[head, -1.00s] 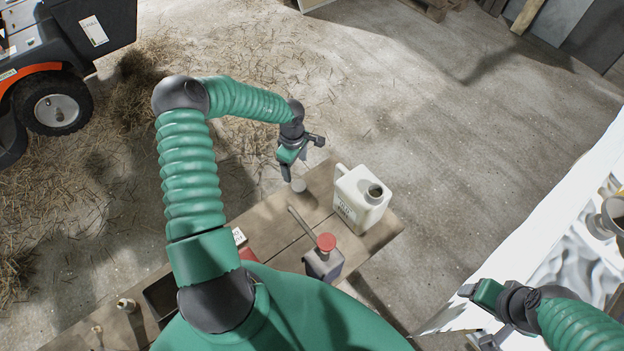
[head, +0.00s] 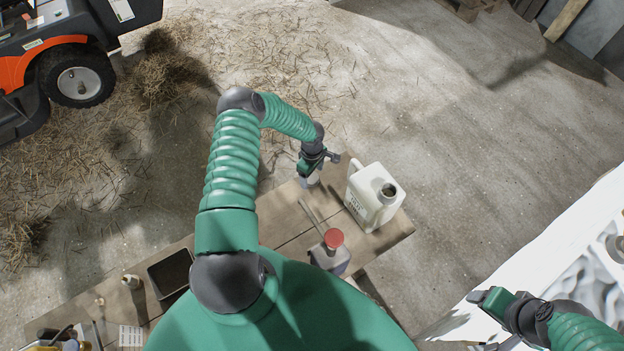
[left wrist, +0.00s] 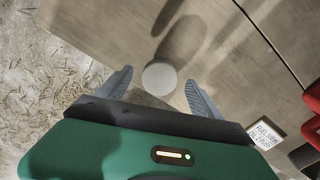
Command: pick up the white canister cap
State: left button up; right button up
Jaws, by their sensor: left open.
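The white canister cap (left wrist: 160,77) is a small round white disc between the two open fingers of my left gripper (left wrist: 158,88) in the left wrist view. It does not look gripped. In the head view, my left gripper (head: 309,177) is over the far edge of the wooden bench, and the cap (head: 313,181) shows only partly beneath it. The white canister (head: 371,200) stands upright to the right, with its dark mouth uncapped. My right gripper (head: 478,300) is at the lower right, away from the cap; its jaw gap is unclear.
On the bench (head: 285,215), a red-topped grey container (head: 330,254) and a thin stick (head: 313,216) are near the gripper. A black tray (head: 170,272) is to the left. A small lettered card (left wrist: 267,135) shows in the left wrist view. A white surface (head: 560,240) is at the right.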

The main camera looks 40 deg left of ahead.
aim_at(312, 177)
pick_arm(q)
jog(key=f, duration=0.3)
jog(key=shift+a, duration=0.2)
jog(key=shift+r, duration=0.15)
jog(key=c, duration=1.4)
notch_tip(312, 177, up, 10)
jog(key=shift+d, duration=0.1)
jog(key=shift+c, duration=0.2)
